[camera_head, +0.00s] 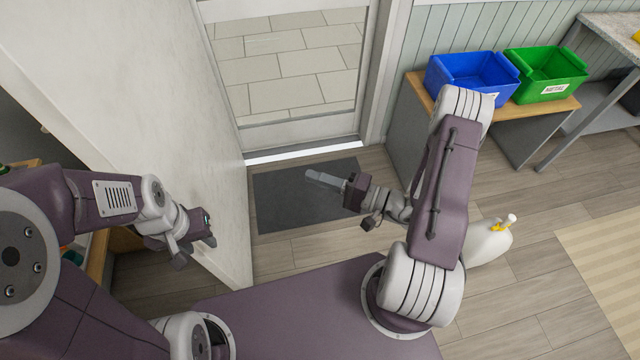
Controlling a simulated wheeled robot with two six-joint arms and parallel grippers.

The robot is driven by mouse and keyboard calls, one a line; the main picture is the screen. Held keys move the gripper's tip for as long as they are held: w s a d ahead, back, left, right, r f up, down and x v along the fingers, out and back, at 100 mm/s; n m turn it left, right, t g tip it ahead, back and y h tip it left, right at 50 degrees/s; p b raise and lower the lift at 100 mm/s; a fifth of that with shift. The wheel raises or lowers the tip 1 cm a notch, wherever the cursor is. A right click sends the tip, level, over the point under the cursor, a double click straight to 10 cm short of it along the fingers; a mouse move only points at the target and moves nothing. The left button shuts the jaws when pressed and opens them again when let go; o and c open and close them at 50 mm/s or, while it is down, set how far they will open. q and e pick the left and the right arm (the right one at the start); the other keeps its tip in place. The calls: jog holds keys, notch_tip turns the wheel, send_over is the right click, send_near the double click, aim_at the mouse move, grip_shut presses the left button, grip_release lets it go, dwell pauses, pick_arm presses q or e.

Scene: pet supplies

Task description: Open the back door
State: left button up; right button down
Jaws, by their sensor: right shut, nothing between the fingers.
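The back door (255,133) is at the top centre, with a pale frame and a large glass pane (290,65) showing paving outside. A bright strip (300,150) runs along its foot. I cannot tell whether it is ajar, and no handle is visible. My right gripper (318,179) is shut and empty above the dark mat, apart from the door. My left gripper (195,252) is at the lower left, beside the white panel and well away from the door. Whether its fingers are open is unclear.
A dark mat (275,205) lies before the door. A tall white panel (150,85) stands on the left. A wooden-topped cabinet (415,85) with blue (470,72) and green (545,75) bins is at the right. A white jug-like container (488,243) stands on the open floor.

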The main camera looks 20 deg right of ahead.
pick_arm(q)
jog(key=shift+f, duration=0.15)
jog(key=shift+s+d, duration=0.1)
jog(key=shift+s, duration=0.1)
jog(key=c, duration=0.8)
jog(key=shift+w, duration=0.1)
grip_shut()
pick_arm(e)
jog(key=shift+s+d, duration=0.2)
jog(key=shift+s, duration=0.55)
